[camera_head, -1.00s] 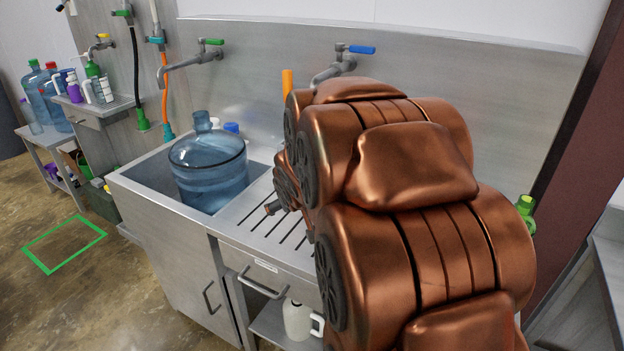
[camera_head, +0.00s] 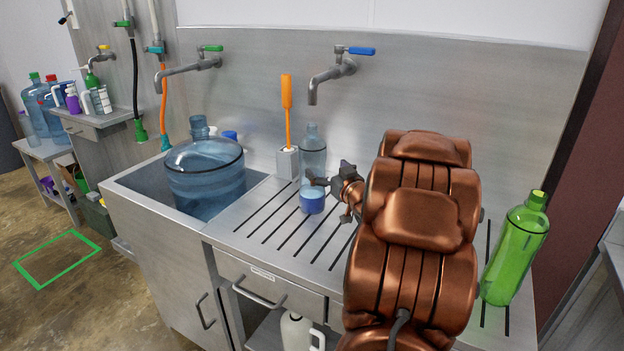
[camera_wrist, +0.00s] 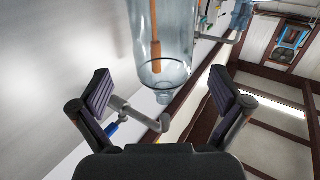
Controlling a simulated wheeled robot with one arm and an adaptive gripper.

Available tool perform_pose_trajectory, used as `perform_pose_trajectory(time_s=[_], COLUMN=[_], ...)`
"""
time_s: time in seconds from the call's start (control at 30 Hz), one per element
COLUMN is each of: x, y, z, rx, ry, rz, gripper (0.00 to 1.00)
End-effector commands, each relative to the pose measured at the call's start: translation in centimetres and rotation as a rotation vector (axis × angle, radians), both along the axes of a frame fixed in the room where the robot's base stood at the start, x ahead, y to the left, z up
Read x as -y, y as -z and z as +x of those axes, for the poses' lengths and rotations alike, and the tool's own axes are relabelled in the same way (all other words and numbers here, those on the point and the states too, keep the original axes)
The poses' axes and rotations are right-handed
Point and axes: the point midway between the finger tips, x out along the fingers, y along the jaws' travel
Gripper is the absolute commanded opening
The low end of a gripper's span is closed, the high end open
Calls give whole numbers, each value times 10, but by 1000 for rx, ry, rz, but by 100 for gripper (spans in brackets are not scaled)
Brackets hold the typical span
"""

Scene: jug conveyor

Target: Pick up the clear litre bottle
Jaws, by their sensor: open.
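The clear bottle (camera_head: 313,152) stands upright on the ribbed drainboard, beside the white holder of an orange-handled brush. My gripper (camera_head: 329,197) is open and empty, low over the drainboard at the bottle's front right. In the wrist view the clear bottle (camera_wrist: 165,35) appears upside down, centred ahead of my open gripper (camera_wrist: 161,90), with the orange brush handle showing through it. I cannot tell the exact gap between fingers and bottle.
A large blue water jug (camera_head: 207,180) sits in the sink at left. The orange brush (camera_head: 287,110) stands next to the bottle. A tap (camera_head: 330,80) hangs above. The drainboard's front left (camera_head: 262,232) is clear.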

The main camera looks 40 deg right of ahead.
Motion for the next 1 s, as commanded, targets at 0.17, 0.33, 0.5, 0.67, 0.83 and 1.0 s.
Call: perform_pose_trajectory(time_s=[0.17, 0.33, 0.5, 0.67, 0.83, 1.0], x=[4, 6, 8, 10, 16, 18], y=[-1, 1, 2, 6, 7, 7], z=[16, 24, 34, 50, 68, 73], rx=[0, -2, -3, -4, -3, -2], ry=[-3, -1, -1, -2, -1, 1], rz=[0, 0, 0, 3, 0, 0], gripper=[100, 100, 100, 100, 100, 100])
